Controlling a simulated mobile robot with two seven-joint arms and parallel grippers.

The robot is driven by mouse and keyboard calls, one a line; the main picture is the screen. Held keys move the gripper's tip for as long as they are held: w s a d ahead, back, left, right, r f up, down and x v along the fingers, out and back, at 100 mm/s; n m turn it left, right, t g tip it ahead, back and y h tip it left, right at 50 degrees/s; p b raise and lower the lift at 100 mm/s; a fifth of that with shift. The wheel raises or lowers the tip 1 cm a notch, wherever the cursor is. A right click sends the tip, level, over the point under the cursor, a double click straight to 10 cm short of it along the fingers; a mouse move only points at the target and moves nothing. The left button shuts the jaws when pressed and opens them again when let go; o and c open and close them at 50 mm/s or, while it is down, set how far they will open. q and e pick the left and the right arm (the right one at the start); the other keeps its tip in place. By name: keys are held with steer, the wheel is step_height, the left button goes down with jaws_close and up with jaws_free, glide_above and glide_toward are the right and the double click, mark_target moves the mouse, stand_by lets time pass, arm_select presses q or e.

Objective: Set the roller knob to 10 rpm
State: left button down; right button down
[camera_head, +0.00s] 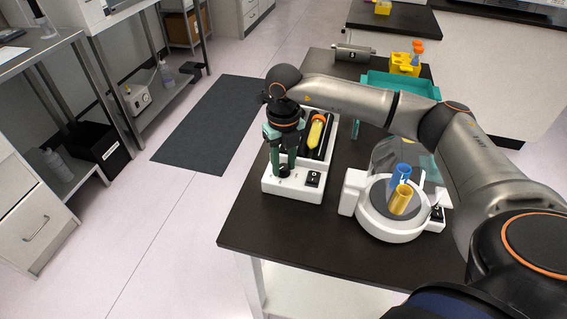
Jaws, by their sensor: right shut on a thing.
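The roller machine (298,189) is a white device on the dark table, with black rollers and a yellow tube (316,132) lying on them. Its front panel carries a black knob (284,172) and a black switch (313,179) to the right of it. My right gripper (283,169) reaches over from the right and points straight down onto the knob. Its green fingers are closed around the knob and hide most of it. The setting on the knob's scale cannot be read. My left gripper is not in view.
A white centrifuge (388,229) with a clear lid holds a blue and a yellow tube, just right of the roller machine. Behind stand a teal tray (400,84), a yellow rack (405,66) and a grey cylinder (353,53). The table's front left corner is clear.

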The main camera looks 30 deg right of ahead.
steer(key=n, duration=0.3)
steer(key=shift+n+b, duration=0.3)
steer(key=shift+n, duration=1.5)
steer(key=c, duration=0.5)
jaws_free()
